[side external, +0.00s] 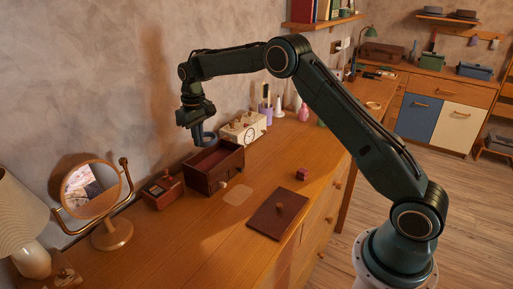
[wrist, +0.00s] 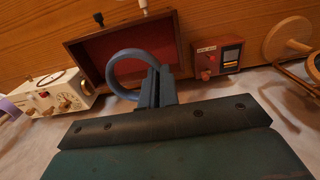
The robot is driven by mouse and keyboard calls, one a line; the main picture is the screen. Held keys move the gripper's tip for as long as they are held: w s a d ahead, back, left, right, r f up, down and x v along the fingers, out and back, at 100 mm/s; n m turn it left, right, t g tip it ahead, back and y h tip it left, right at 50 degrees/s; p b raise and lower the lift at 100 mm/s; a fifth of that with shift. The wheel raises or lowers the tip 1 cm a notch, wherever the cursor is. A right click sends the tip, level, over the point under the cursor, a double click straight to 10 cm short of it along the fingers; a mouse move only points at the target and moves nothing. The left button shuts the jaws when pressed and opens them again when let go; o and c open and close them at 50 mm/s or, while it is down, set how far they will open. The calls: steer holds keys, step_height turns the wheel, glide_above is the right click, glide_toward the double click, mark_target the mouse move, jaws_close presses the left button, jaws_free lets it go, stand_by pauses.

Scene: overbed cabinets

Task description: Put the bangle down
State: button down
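The bangle (side external: 208,137) is a blue-grey ring, held by my gripper (side external: 196,117). In the wrist view the bangle (wrist: 111,76) stands out from between the two dark fingers of my gripper (wrist: 154,84), which are shut on its side.
A cream clock-like box (side external: 240,129) stands close behind the open box. A small red-brown box (side external: 162,191) and a round mirror (side external: 92,190) stand to its left. A flat brown panel with a knob (side external: 270,220) and a red cube (side external: 302,174) lie in front.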

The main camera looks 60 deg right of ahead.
step_height(320, 180, down, 6)
steer(key=shift+r, duration=0.15)
steer(key=shift+f, duration=2.1)
steer(key=shift+f, duration=0.15)
steer(key=c, duration=1.7)
jaws_free()
steer(key=shift+o, duration=0.3)
step_height(320, 180, up, 12)
steer(key=shift+r, duration=0.1)
